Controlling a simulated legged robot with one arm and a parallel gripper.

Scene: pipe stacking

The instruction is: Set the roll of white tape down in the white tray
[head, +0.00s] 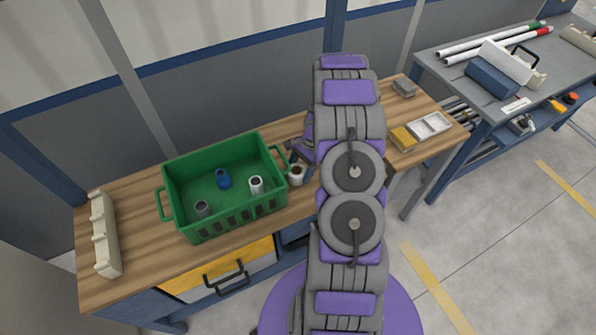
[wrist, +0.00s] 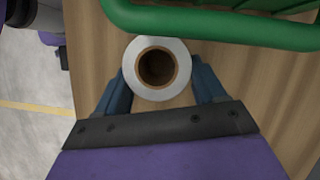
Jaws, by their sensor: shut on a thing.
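The roll of white tape (wrist: 157,47) is between the blue fingers of my gripper (wrist: 160,82) in the wrist view, with its brown core facing the camera. My gripper is shut on the roll. In the head view the roll (head: 296,176) shows at the right end of the green crate, close to the wooden bench; I cannot tell whether it touches the bench. My arm hides part of the gripper there. The white tray (head: 436,131) lies on the right part of the bench, to the right of my arm, apart from the roll.
The green crate (head: 226,215) holds a blue piece (head: 223,179) and grey and white pipe pieces. A yellow block (head: 403,138) sits just left of the tray, and a grey block (head: 403,88) lies behind. A cream rack (head: 104,235) stands at the bench's left end.

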